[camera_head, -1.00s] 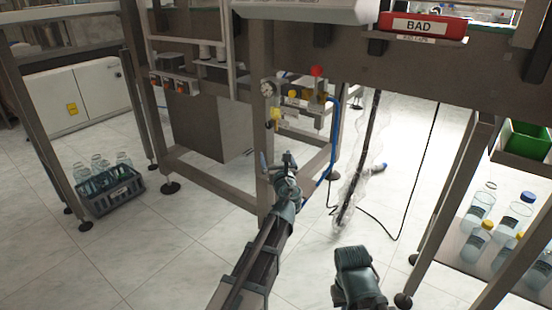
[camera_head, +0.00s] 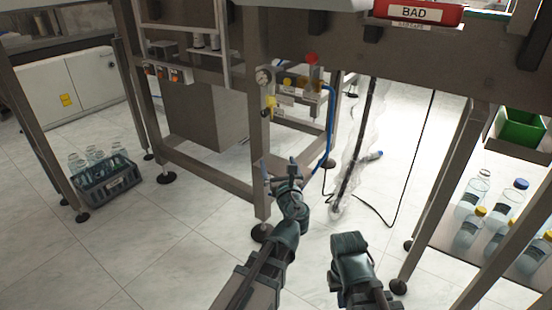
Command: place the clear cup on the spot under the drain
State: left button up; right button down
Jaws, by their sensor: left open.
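My left gripper (camera_head: 281,172) is open and points up and away, with two thin dark fingers apart. It overlaps the front leg of the machine frame in the picture, below the air unit (camera_head: 290,82) with its gauge, yellow parts and red knob. I see nothing between the fingers. I cannot make out a clear cup, and the spot under the drain cannot be told for sure. My right arm shows at the lower middle, but its fingers are not visible.
A blue hose (camera_head: 329,125) and a hanging cable in clear wrap are right of the frame leg. A crate of bottles (camera_head: 112,192) stands on the floor at left. Bottles stand on a low shelf at right. A red BAD bin (camera_head: 418,12) is above. The floor in front is clear.

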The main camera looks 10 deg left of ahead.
pick_arm(q)
jog(key=shift+s+d, duration=0.15)
jog(key=shift+s, duration=0.1)
jog(key=s+d+f+n+g+h, duration=0.1)
jog(key=s+f+n+g, duration=0.95)
jog(key=f+n, duration=0.6)
jog(key=s+d+f+n+g+h, duration=0.2)
jog(key=s+d+n+g, duration=0.1)
jog(key=s+d+n, duration=0.2)
jog(key=s+d+f+n+g+h, duration=0.3)
jog(key=s+d+n, duration=0.2)
jog(key=s, duration=0.4)
jog(key=shift+s+d+f+n, duration=0.15)
jog(key=shift+s+d+n, duration=0.2)
